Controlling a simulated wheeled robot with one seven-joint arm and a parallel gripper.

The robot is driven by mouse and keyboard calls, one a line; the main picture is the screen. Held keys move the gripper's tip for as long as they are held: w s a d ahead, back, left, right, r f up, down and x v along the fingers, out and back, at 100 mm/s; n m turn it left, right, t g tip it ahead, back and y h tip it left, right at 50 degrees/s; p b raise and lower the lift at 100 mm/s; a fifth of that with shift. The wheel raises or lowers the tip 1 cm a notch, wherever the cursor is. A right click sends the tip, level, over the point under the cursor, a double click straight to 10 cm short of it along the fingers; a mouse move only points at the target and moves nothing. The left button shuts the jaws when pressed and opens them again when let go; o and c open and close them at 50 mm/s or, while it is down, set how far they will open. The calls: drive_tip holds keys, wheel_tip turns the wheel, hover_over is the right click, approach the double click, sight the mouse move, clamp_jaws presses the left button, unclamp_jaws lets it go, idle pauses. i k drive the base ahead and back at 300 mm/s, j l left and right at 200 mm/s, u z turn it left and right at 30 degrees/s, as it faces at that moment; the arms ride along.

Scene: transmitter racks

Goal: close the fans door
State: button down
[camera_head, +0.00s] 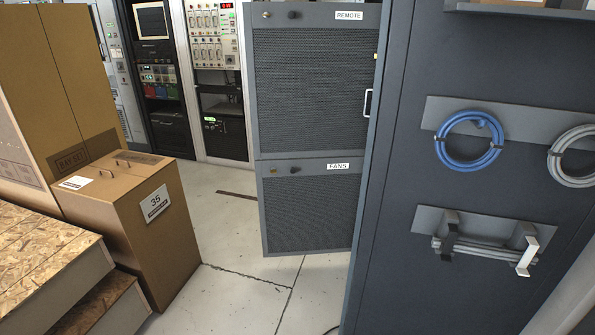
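The fans door (312,212) is a dark grey mesh panel with a white "FANS" label near its top right. It is at the centre of the head view, below a taller mesh door labelled "REMOTE" (312,90). The fans door seems to stand out to the left from the edge of the dark grey cabinet (400,235), with floor showing below it. Its right edge meets or passes behind the cabinet edge; I cannot tell exactly how far it is swung. A small brass knob and a dark knob sit at its top left. My gripper is not in view.
A cardboard box marked 35 (155,225) stands at the left, beside a taller carton (60,75) and wooden boards (40,265). Blue cable (440,150) hangs on the cabinet side at right. Equipment racks (215,85) stand behind. Pale floor (225,265) is clear between box and door.

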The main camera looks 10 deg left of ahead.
sight(310, 206)
drive_tip(key=i+j+u, duration=0.2)
drive_tip(key=i+u, duration=0.5)
drive_tip(key=i, duration=0.2)
drive_tip(key=i+u, duration=0.3)
drive_tip(key=i, duration=0.2)
drive_tip(key=z, duration=0.8)
drive_tip(key=i+j, duration=0.5)
drive_tip(key=i+j+u, duration=0.1)
drive_tip(key=i+j, duration=0.4)
drive_tip(key=i, duration=0.2)
